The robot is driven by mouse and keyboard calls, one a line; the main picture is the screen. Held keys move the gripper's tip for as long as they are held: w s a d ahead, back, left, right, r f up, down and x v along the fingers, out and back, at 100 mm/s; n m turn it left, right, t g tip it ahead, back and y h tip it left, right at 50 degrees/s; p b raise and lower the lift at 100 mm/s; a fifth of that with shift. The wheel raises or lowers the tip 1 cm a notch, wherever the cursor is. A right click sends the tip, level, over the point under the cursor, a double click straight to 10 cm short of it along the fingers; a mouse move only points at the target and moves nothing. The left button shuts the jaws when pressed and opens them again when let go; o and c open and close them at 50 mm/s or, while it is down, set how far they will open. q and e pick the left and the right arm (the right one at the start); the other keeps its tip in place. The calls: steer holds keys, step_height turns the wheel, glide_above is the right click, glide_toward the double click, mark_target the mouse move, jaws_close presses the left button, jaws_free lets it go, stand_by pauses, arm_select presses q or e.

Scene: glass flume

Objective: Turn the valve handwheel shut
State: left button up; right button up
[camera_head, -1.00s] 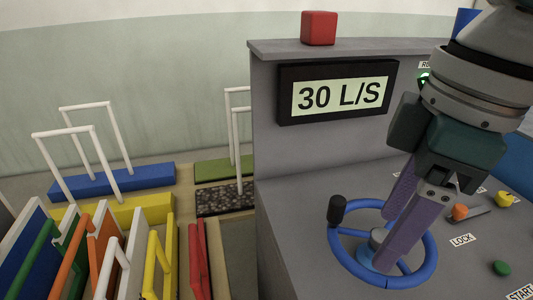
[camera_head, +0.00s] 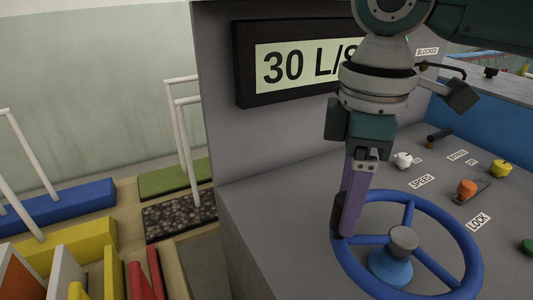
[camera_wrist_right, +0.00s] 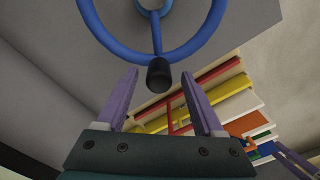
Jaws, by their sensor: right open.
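The blue valve handwheel (camera_head: 463,238) lies on the grey console with a grey hub (camera_head: 403,239) at its centre. Its black crank knob (camera_head: 339,216) stands on the left side of the rim, partly covered by my right gripper. My right gripper (camera_head: 347,232) points down at the knob. In the right wrist view the gripper is open, with the black knob (camera_wrist_right: 159,75) between the tips of its purple fingers and a gap on both sides. Purple finger-like parts (camera_wrist_right: 295,158) at the lower right there look like my left gripper; its jaw state is unclear.
A display (camera_head: 290,66) reads 30 L/S, its right end hidden by my arm. An orange knob (camera_head: 466,187), a yellow knob (camera_head: 501,168) and a white knob (camera_head: 403,160) stand behind the wheel. Coloured panels and a blue block (camera_head: 60,204) lie left of the console.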

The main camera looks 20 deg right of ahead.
steer(key=shift+f, duration=0.55)
steer(key=shift+w, duration=0.1)
jaws_close()
stand_by(0.9)
